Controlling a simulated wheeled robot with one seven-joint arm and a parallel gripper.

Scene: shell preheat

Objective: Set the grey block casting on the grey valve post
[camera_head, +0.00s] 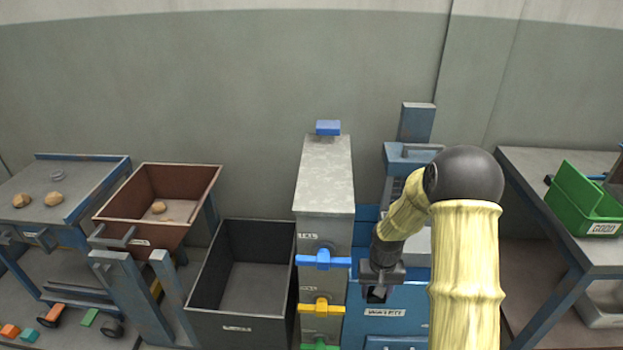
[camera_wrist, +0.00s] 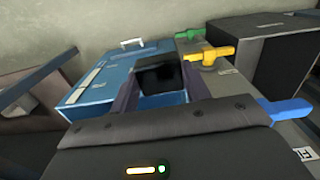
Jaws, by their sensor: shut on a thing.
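My gripper (camera_head: 380,278) points down in front of the blue cabinet, just right of the grey valve post (camera_head: 325,178). It is shut on a dark block (camera_wrist: 158,74), most likely the grey block casting, which looks nearly black in the wrist view and shows only as a small dark shape in the head view. The post has a bare, flat grey top, with blue (camera_head: 323,259), yellow (camera_head: 321,306) and green (camera_head: 319,346) valve handles down its front. In the wrist view the post (camera_wrist: 222,88) is right of the held block. The block is apart from the post's top.
A blue cabinet (camera_head: 400,300) stands under my gripper. A small blue block (camera_head: 328,128) shows at the post's back end. An open black bin (camera_head: 240,325) and a brown bin (camera_head: 145,235) stand left. A green tray (camera_head: 580,205) sits on the right table.

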